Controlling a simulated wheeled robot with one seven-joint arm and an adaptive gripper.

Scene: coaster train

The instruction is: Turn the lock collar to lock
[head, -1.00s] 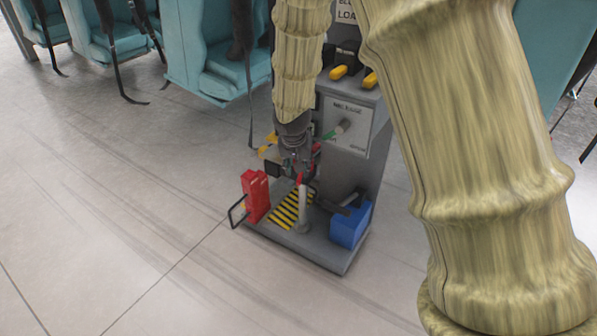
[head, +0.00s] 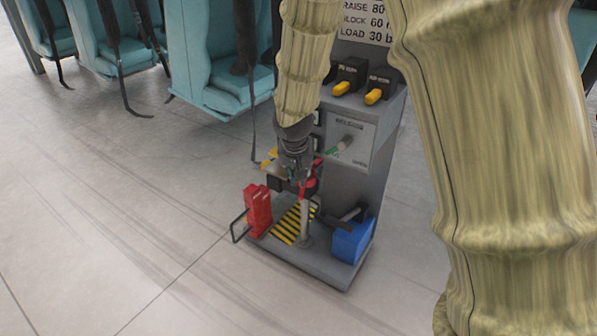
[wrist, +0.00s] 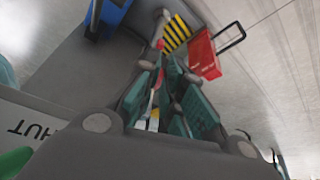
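My gripper (head: 298,188) points down over the base of the grey control stand, at the top of a short grey post (head: 306,225). A red part (head: 310,186), which may be the lock collar or its handle, shows beside the fingers. In the wrist view, the teal finger pads of my gripper (wrist: 168,98) stand a little apart, and a narrow red and pale piece (wrist: 154,100) shows between or behind them. I cannot tell whether the pads touch it. The collar's shape and its lock mark are hidden by the fingers.
On the stand's base are a red block (head: 257,210) with a black wire handle, a yellow-black striped patch (head: 290,225) and a blue box (head: 352,242). Yellow-handled levers (head: 374,97) and a green-tipped knob (head: 338,147) are above. Teal seats (head: 215,60) stand behind. The floor at left is clear.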

